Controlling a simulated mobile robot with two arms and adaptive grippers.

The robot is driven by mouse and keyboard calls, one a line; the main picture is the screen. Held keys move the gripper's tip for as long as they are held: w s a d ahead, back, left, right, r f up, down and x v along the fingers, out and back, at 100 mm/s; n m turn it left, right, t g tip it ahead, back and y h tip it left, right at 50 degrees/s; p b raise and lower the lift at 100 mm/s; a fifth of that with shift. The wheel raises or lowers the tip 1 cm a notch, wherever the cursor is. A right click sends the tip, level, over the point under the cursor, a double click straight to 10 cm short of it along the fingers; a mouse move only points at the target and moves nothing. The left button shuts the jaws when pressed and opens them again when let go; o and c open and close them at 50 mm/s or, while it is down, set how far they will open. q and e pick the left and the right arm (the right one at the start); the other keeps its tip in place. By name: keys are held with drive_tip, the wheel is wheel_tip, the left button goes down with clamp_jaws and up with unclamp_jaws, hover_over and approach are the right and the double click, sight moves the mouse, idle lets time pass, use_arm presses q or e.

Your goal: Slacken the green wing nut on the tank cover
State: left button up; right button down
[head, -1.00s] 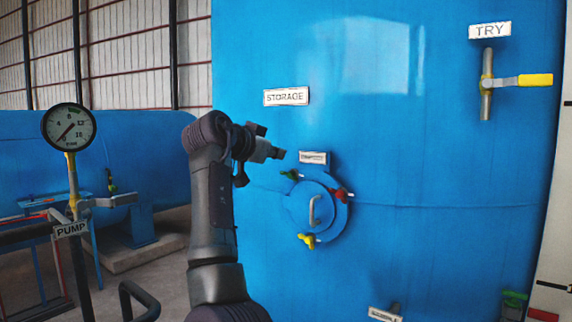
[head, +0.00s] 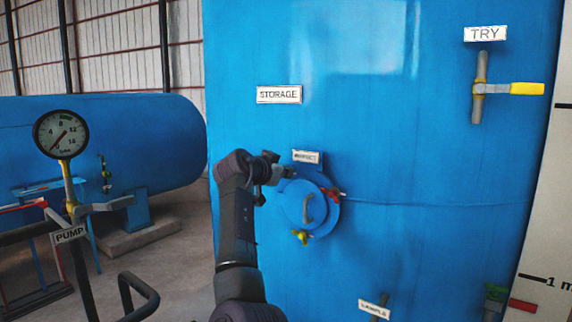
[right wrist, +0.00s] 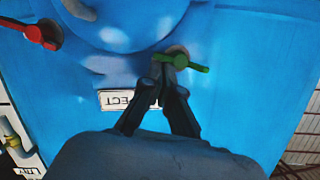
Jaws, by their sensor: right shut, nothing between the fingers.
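The round blue tank cover (head: 292,212) with its grey handle (head: 308,207) is on the front of the big blue tank. In the right wrist view the green wing nut (right wrist: 182,63) sits at the cover's edge, its bar nearly level. My right gripper (right wrist: 166,74) is shut and empty, its fingertips right at the nut's near side; I cannot tell whether they touch it. In the head view the right gripper (head: 279,173) is at the cover's upper left and hides the green nut. My left gripper is not in view.
A red wing nut (head: 333,194) and a yellow wing nut (head: 300,237) also sit on the cover's edge. A small white label plate (head: 306,157) stands just above the cover. A pump gauge (head: 60,132) on a post stands at left.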

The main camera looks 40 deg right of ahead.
drive_tip(key=shift+d, duration=0.1)
drive_tip(key=shift+f, duration=0.25)
drive_tip(key=f+m+b, duration=0.1)
drive_tip(key=m+b, duration=0.1)
drive_tip(key=b, duration=0.1)
drive_tip(key=shift+t, duration=0.4)
drive_tip(key=shift+r, duration=0.1)
